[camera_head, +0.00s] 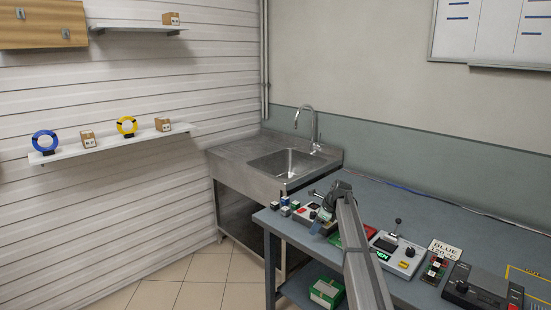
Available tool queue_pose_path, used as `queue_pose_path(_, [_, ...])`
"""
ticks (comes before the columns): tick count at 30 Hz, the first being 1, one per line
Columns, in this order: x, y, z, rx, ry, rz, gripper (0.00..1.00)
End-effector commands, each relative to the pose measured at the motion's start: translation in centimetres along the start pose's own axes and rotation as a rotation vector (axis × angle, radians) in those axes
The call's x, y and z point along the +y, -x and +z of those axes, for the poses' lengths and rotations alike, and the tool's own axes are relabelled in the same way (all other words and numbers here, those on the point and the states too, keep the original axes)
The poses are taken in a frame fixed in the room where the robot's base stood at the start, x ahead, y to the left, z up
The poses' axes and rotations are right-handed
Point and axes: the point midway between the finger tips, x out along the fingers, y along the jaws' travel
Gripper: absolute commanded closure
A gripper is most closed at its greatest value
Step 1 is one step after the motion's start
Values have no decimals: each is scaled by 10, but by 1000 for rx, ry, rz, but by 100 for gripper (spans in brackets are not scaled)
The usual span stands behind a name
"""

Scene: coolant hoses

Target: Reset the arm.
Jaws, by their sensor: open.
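My arm (362,260) reaches up from the bottom of the head view over the blue-grey bench (432,287).
A sink (285,163) stands behind. A wall shelf (110,142) holds blue and yellow hose coils.

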Motion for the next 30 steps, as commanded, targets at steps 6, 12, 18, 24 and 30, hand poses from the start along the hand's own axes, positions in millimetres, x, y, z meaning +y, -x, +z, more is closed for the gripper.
queue_pose_path(6, [56,-54,51,-27,149,34,44])
queue_pose_path(12, [102,-99,54,-31,265,63,44])
queue_pose_path(18, [137,-139,4,14,363,109,44])
queue_pose_path(24, [196,-188,-60,62,509,183,44])
queue_pose_path(30, [262,-229,-124,98,671,274,44])
